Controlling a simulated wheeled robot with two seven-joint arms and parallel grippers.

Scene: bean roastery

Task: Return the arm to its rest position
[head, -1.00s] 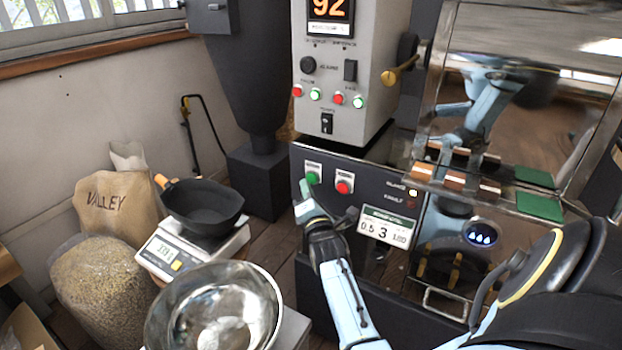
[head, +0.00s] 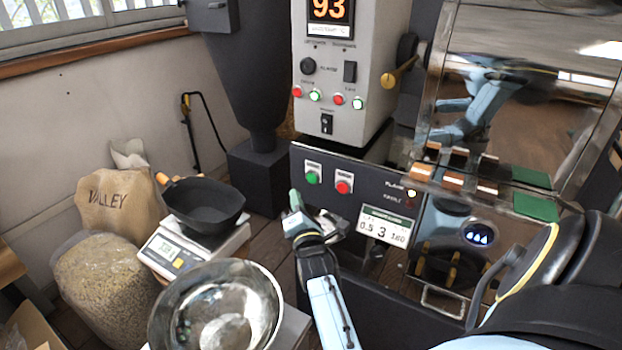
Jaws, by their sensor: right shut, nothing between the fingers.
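My right gripper (head: 295,200) is shut and empty, its green-tipped fingers pointing up in the middle of the head view. It hangs in front of the dark machine panel, below and to the left of the green button (head: 311,177) and the red button (head: 343,187). I see a gap in the picture between the fingertips and the green button. My right arm (head: 333,312) comes up from the bottom of the view, pale blue near the wrist. My left gripper is not in view.
A steel bowl (head: 167,318) stands close at the lower left of my right arm. Behind it, a black scoop pan (head: 205,204) rests on a scale (head: 163,254). Sacks of beans (head: 113,283) stand further left. The control box (head: 327,78) reads 93.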

